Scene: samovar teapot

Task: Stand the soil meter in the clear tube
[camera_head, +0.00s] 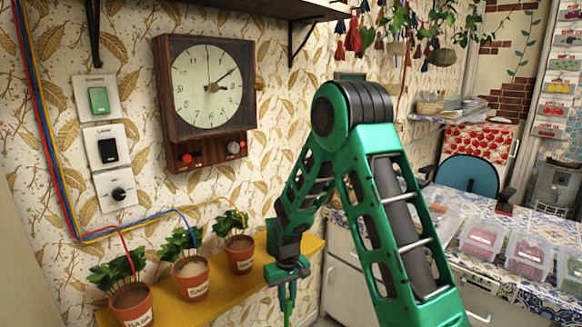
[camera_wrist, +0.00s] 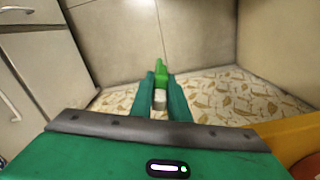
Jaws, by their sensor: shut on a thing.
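My gripper (camera_head: 287,277) is in the lower middle of the head view, just right of the yellow shelf, pointing down. In the wrist view my gripper (camera_wrist: 161,82) has its two dark green fingers close together. They are shut on a bright green thing (camera_wrist: 159,68), which seems to be the soil meter; a pale round part shows between the fingers. In the head view a thin green piece (camera_head: 288,312) hangs below the fingers and runs to the frame's lower edge. I cannot make out the clear tube in either view.
A yellow shelf (camera_head: 222,292) carries three potted plants, the nearest pot (camera_head: 240,254) being left of my gripper. A wall clock (camera_head: 208,85) hangs above. White cabinets (camera_head: 345,290) stand right of the shelf. A tiled counter holds several clear boxes (camera_head: 481,240).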

